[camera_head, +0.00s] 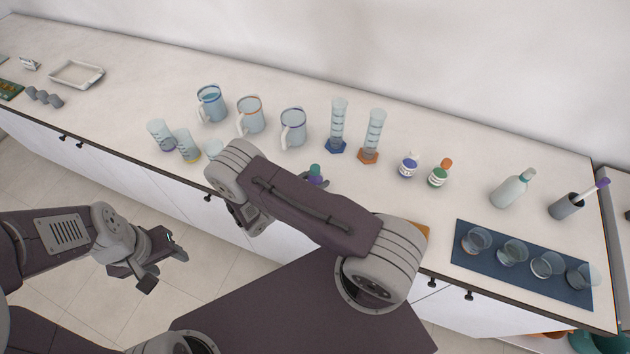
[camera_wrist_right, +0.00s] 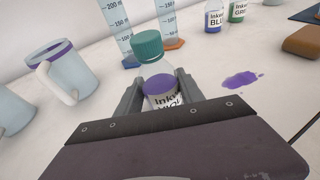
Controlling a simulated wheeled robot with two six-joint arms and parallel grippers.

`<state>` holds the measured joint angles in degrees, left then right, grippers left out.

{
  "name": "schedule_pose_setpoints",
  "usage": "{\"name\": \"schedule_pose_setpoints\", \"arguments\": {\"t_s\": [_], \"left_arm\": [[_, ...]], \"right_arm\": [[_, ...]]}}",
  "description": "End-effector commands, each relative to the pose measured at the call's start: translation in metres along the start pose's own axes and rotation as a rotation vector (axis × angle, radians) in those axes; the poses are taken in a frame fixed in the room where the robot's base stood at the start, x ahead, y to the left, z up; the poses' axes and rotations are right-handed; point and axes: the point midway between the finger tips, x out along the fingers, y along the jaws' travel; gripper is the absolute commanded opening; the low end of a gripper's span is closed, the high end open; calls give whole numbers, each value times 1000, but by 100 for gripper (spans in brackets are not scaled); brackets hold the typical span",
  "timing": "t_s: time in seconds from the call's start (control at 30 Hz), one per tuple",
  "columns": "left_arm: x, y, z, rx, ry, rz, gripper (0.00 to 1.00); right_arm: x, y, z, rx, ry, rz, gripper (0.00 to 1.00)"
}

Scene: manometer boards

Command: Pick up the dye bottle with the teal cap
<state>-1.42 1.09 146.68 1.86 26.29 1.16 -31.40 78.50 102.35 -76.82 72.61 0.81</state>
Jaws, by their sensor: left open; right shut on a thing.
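The dye bottle with the teal cap (camera_wrist_right: 150,47) stands between the fingers of my right gripper (camera_wrist_right: 160,88) in the right wrist view. It has purple contents and a white label that reads "Inky". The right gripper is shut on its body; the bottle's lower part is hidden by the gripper. In the head view the teal cap (camera_head: 315,169) shows just beyond my right arm, which hides most of the gripper. I cannot tell whether the bottle's base touches the counter. My left gripper (camera_head: 167,268) is open and empty, over the floor in front of the counter.
Several jugs (camera_head: 250,116) and two tall graduated cylinders (camera_head: 338,125) stand behind the held bottle. Blue-dye (camera_head: 408,166) and green-dye (camera_head: 439,174) bottles stand to the right. A purple spill (camera_wrist_right: 242,79) lies beside the held bottle. A dark mat (camera_head: 500,272) bears several glass beakers.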

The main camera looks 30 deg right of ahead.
Motion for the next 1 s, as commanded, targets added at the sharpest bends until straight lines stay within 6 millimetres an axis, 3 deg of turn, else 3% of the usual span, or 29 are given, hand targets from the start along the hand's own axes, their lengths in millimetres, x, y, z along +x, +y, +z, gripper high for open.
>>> {"name": "schedule_pose_setpoints", "arguments": {"t_s": [0.2,0.6,0.8,1.0], "left_arm": [[10,0,1,0,0,0,51],[23,0,2,0,0,0,51],[26,0,3,0,0,0,51],[26,0,3,0,0,0,51]], "right_arm": [[-10,-3,35,1,0,1,0],[-11,-92,89,0,0,1,0],[-12,-113,103,1,-1,1,0],[-12,-115,105,2,0,1,0]]}}
